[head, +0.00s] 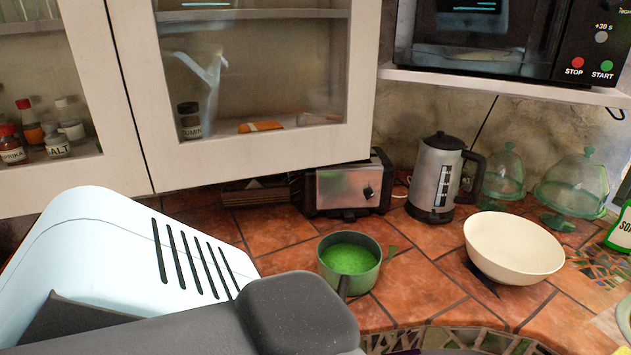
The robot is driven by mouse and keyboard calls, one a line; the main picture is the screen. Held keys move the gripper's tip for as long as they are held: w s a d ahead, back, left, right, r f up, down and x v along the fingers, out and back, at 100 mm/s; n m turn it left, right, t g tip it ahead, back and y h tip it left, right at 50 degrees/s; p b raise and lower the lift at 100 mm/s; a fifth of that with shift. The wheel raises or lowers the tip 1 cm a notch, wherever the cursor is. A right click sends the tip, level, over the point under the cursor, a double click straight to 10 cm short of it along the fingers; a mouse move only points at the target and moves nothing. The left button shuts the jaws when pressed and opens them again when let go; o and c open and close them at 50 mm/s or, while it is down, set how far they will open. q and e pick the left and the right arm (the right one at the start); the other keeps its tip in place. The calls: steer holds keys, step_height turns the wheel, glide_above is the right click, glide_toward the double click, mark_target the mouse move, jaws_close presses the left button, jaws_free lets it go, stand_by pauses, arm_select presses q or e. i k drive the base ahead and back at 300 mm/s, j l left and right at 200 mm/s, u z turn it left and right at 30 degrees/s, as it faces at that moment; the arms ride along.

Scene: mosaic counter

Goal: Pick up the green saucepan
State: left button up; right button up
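The green saucepan (349,260) stands upright on the tiled counter, a little right of the picture's middle. Its inside is bright green and looks empty. Its dark handle (343,285) points towards me, and its near end is hidden behind a dark grey part of my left arm. That arm fills the lower left, with a white slotted housing and a dark grey rounded block in front of the saucepan. No fingertips can be made out on it, so I cannot tell whether my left gripper is open or shut, or whether it touches the handle. My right gripper is not in view.
A toaster (343,188) and a kettle (437,178) stand behind the saucepan. A cream bowl (513,248) is to its right, with green glass domes (574,185) behind. A green soap bottle (620,230) is at the right edge. Cabinets and a microwave (490,38) hang above.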

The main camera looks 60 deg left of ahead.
mark_target(350, 262)
steer(key=u, duration=1.65)
steer(key=z, duration=1.9)
steer(key=u, duration=1.9)
